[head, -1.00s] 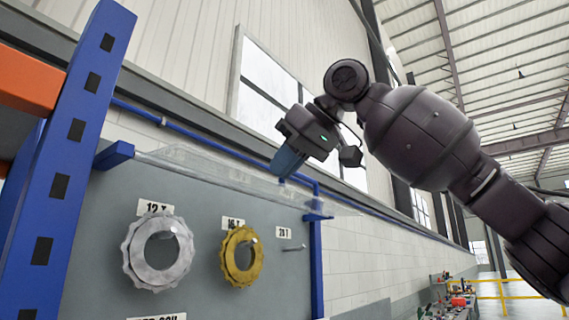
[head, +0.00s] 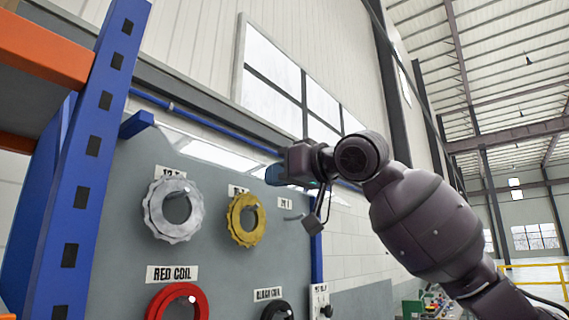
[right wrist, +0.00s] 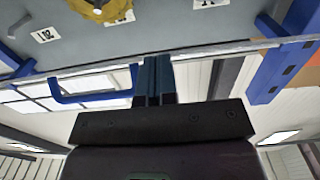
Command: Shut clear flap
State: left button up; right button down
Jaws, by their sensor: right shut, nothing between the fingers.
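The clear flap (head: 215,155) is a see-through sheet along the top of the grey coil board (head: 135,215), with bright reflections on it. Its lower part lies in front of the number labels, and its exact tilt is hard to read. My right gripper (head: 273,175) has blue fingers, shut and empty, at the flap's right part near the upper right of the board. In the right wrist view the shut fingers (right wrist: 153,72) reach the flap's long edge (right wrist: 225,48); contact looks likely but is not certain. My left gripper is not in view.
A blue rack post (head: 75,190) with an orange beam (head: 45,45) stands at the left. A silver ring (head: 155,208), a yellow ring (head: 236,222) and a red coil (head: 163,300) hang on the board. A blue bracket (head: 137,124) sits at the flap's left end.

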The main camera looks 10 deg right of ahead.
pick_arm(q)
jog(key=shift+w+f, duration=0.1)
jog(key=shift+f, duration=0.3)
pick_arm(e)
jog(key=w+a+f+t+y, duration=0.4)
jog(key=w+a+f+t, duration=0.1)
jog(key=w+t, duration=0.1)
jog(key=shift+w+f+y, duration=0.3)
jog(key=shift+y, duration=0.1)
jog(key=shift+w+a+f, duration=0.1)
jog(key=shift+w, duration=0.05)
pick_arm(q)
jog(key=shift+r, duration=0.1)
